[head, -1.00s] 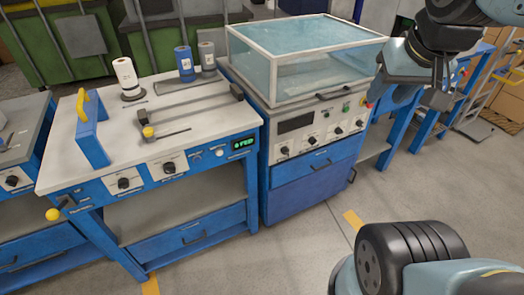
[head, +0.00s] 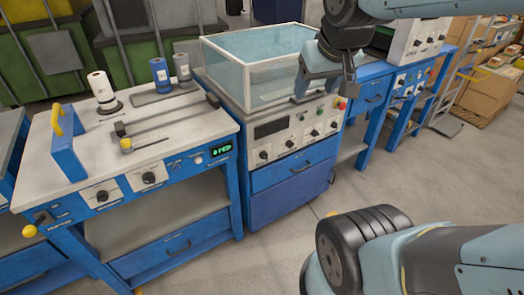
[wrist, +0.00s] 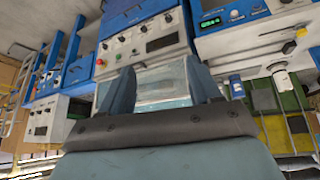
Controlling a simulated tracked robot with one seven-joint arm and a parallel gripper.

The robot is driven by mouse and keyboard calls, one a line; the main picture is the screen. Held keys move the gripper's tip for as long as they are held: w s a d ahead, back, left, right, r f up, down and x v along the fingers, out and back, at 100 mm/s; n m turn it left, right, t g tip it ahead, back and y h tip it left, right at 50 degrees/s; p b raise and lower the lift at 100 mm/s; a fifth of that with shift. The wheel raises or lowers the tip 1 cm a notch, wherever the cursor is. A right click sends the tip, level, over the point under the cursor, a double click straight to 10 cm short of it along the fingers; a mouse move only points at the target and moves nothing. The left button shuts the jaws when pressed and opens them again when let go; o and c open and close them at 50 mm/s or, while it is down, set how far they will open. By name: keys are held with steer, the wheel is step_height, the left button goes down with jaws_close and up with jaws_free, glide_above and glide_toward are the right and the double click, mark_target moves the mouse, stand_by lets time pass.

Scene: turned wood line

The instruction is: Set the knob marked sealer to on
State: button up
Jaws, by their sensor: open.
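Several black knobs sit on white panels, but their labels are too small to read, so I cannot tell which is marked sealer. The left bench has a left knob (head: 102,196) and a right knob (head: 149,178). The glass-topped cabinet (head: 284,140) has a row of knobs, among them a front left knob (head: 264,155). My gripper (head: 328,88) is open and empty, in front of the right side of the glass cover in the picture, hiding part of it. In the wrist view its two fingers (wrist: 163,90) stand apart, with the upside-down cabinet panel (wrist: 135,42) beyond.
The left bench carries a yellow-handled blue block (head: 67,140), a rail fixture (head: 165,125) and spools (head: 160,72). A right bench (head: 372,100) bears a white control box (head: 418,38). Cartons (head: 480,88) stand far right. The floor in front is clear.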

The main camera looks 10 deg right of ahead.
steer(key=w+d+f+n+t, duration=0.1)
steer(key=w+d+f+n, duration=0.1)
steer(key=w+f, duration=0.45)
steer(key=w+d+f+n+t, duration=0.1)
steer(key=w+d+f, duration=0.15)
steer(key=w, duration=0.75)
steer(key=w+d+f+n+t, duration=0.1)
steer(key=w+d+f+n, duration=0.1)
steer(key=w+f, duration=0.5)
steer(key=n+t+y, duration=0.4)
steer(key=t+y, duration=0.1)
steer(key=y, duration=0.1)
glide_toward(266, 158)
step_height(266, 158, up, 3)
steer(key=w+d, duration=0.1)
steer(key=w, duration=0.1)
steer(key=s+f+m+t, duration=0.2)
steer(key=s+f+t, duration=0.1)
steer(key=s+f, duration=0.25)
steer(key=x, duration=1.3)
steer(key=shift+a+r, duration=0.1)
steer(key=shift+a, duration=0.1)
